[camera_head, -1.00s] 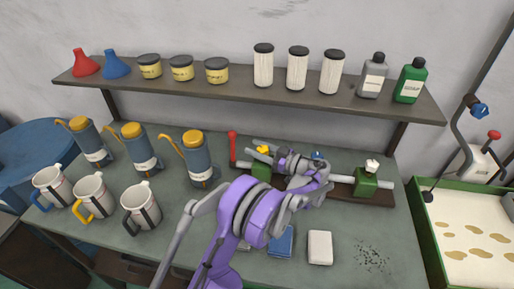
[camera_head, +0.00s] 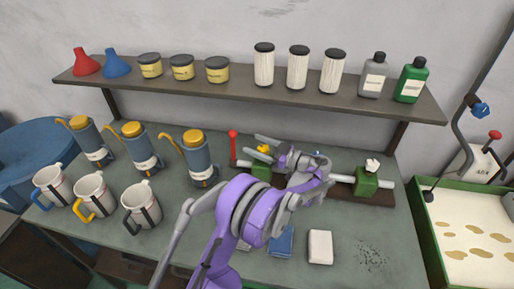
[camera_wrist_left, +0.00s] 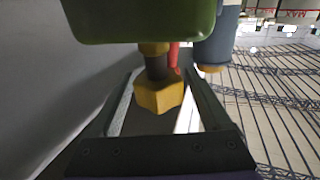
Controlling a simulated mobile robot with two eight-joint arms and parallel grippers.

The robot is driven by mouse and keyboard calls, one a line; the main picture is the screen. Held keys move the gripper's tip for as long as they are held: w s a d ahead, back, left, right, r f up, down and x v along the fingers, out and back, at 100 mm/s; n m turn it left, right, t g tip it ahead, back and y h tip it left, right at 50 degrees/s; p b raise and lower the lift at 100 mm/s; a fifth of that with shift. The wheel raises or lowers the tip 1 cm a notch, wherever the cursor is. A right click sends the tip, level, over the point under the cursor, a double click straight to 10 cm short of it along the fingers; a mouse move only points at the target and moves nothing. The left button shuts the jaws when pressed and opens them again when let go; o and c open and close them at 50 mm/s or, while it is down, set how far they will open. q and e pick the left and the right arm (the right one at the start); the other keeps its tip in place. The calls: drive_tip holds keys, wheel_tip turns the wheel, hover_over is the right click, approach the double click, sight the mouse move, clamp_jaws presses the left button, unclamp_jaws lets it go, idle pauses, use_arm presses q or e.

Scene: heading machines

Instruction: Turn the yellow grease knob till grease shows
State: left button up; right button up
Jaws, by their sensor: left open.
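The yellow grease knob (camera_head: 264,149) sits on top of the left green block (camera_head: 261,170) of the bar fixture. In the left wrist view, the yellow knob (camera_wrist_left: 158,96) is faceted, on a dark stem below the green block (camera_wrist_left: 140,18). My left gripper (camera_head: 260,147) is open, with one finger on either side of the knob. Gaps show between knob and fingers in the wrist view. A white blob, looking like grease, sits on top of the right green block (camera_head: 366,183). A blue knob (camera_head: 317,154) is partly hidden behind my gripper. My right gripper is not in view.
A red-topped lever (camera_head: 233,146) stands just left of the fixture. Blue oil cans (camera_head: 200,165) and mugs (camera_head: 141,207) fill the bench's left. A white block (camera_head: 320,247) lies in front. A shelf (camera_head: 220,92) with jars and bottles runs above the back.

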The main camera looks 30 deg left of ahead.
use_arm(q)
wheel_tip(320, 180, up, 9)
idle(0.3)
drive_tip(key=shift+f, duration=0.1)
